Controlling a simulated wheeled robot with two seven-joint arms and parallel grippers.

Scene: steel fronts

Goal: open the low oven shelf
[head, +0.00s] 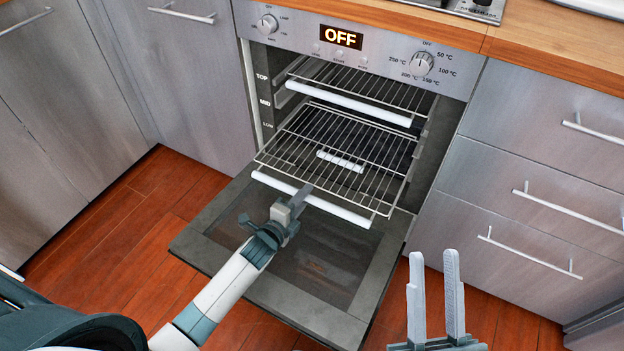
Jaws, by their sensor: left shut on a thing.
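The oven (300,47) has its door (215,233) folded down, with a dark glass panel. A wire shelf (345,145) with a white front bar (335,208) sticks out over the door. I cannot tell for certain whether it is at the MID or LOW level. My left gripper (301,194) is shut on this front bar near its middle. A higher wire shelf (370,84) with its own white bar (348,103) sits further back. A short white bar (340,161) shows through the pulled-out shelf's wires. My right gripper (433,253) is open and empty, in front right of the door.
The oven panel (390,55) reads OFF between two knobs. Steel drawers (520,170) with bar handles stand to the right. Steel cabinet fronts (190,85) stand to the left. The red-brown wooden floor (115,235) is clear left of the door.

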